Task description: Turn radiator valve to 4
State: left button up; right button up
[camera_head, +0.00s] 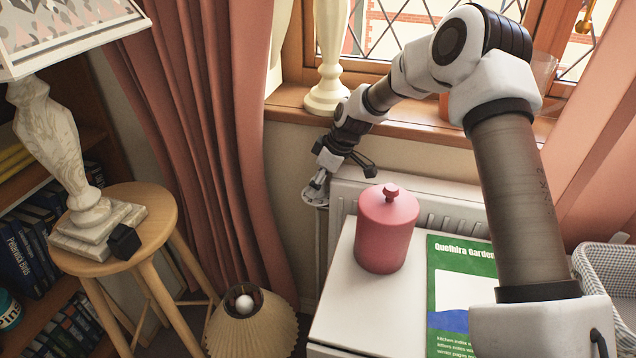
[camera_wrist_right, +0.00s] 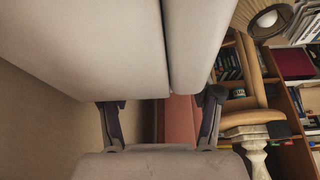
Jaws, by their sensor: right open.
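The radiator (camera_head: 425,205) stands under the window, partly hidden by my right arm and the white cabinet. At its left end a small pale valve (camera_head: 314,197) sits above a vertical pipe. My right gripper (camera_head: 319,185) reaches down to the valve from above, and its fingers overlap it in the head view. I cannot tell whether they touch it, and the valve's numbers are too small to read. In the right wrist view the two dark fingers of the gripper (camera_wrist_right: 162,122) are spread apart, with large pale surfaces beyond them. My left gripper is not in view.
A white cabinet (camera_head: 342,300) bears a pink lidded jar (camera_head: 386,232) and a green book (camera_head: 455,272). A cream post (camera_head: 328,60) stands on the windowsill. Left are a pink curtain (camera_head: 215,150), a stool (camera_head: 160,213) with a lamp (camera_head: 60,140), and a lampshade (camera_head: 250,325) below.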

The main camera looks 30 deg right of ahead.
jog(key=c, duration=1.1)
jog(key=shift+r+m+p, duration=0.3)
jog(key=shift+m+p, duration=0.1)
jog(key=shift+p, duration=0.5)
jog(key=shift+c, duration=0.2)
jog(key=shift+f+m+h+p, duration=0.1)
jog(key=shift+m+h+p, duration=0.2)
jog(key=shift+f, duration=0.25)
jog(key=o, duration=1.1)
jog(key=shift+o, duration=0.2)
jog(key=shift+r, duration=0.1)
jog(key=v, duration=1.2)
jog(key=shift+s, duration=0.1)
jog(key=shift+c, duration=0.3)
